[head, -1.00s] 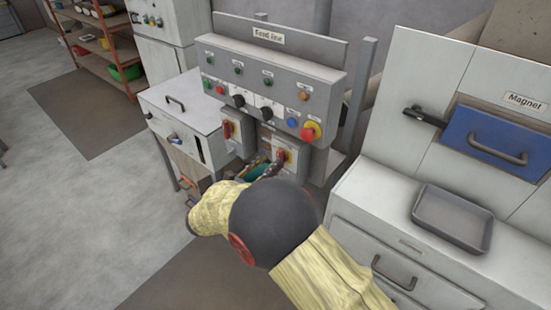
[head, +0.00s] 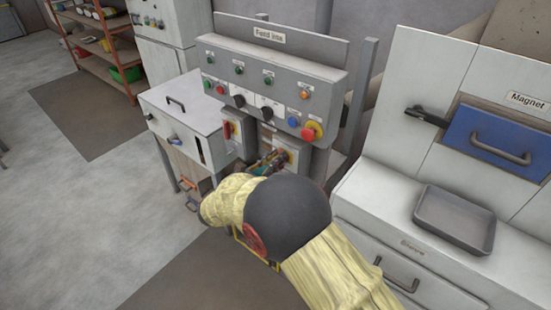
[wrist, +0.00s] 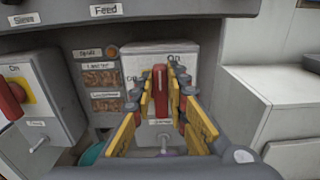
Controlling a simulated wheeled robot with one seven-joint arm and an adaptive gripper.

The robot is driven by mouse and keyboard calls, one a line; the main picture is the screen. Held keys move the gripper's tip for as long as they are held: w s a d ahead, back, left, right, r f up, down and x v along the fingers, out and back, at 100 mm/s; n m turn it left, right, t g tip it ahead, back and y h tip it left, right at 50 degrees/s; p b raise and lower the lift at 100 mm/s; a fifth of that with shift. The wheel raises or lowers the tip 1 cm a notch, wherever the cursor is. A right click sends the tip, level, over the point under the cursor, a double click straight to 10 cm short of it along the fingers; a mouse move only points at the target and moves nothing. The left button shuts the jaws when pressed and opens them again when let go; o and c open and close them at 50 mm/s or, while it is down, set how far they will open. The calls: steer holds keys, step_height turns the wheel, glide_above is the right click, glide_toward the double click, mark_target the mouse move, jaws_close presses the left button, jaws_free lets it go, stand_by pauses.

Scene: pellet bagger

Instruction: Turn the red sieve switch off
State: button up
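Two grey switch boxes with red handles on yellow plates hang under the feed line panel. The right box (wrist: 185,50) carries an "On" mark at its top, and its red handle (wrist: 160,88) stands upright. My gripper (wrist: 163,85) has its yellow-padded fingers on either side of this handle, apart from each other; contact cannot be told. The left box (wrist: 55,88) has a red handle (wrist: 11,104) at the wrist view's left edge. The small labels under both boxes are too blurred to tell which is the sieve's. In the head view my gripper (head: 273,162) reaches the right box (head: 291,149).
The panel (head: 270,90) with knobs, lamps and a red emergency button (head: 312,131) overhangs the boxes. A white cabinet with a grey tray (head: 455,220) stands at right. A lidded white bin (head: 185,115) is at left. Open floor lies at left.

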jaws_close()
steer(key=shift+r+p, duration=0.1)
steer(key=shift+p, duration=0.3)
steer(key=f+n+p, duration=0.1)
steer(key=n+p, duration=0.5)
steer(key=w+a+n+p, duration=0.1)
steer(key=n+p, duration=0.5)
steer(key=a+f+n+p, duration=0.1)
steer(key=n+p, duration=0.5)
steer(key=shift+w+f, duration=0.3)
steer(key=shift+f, duration=0.05)
steer(key=shift+p, duration=0.3)
steer(key=o, duration=0.6)
jaws_free()
steer(key=shift+c, duration=0.2)
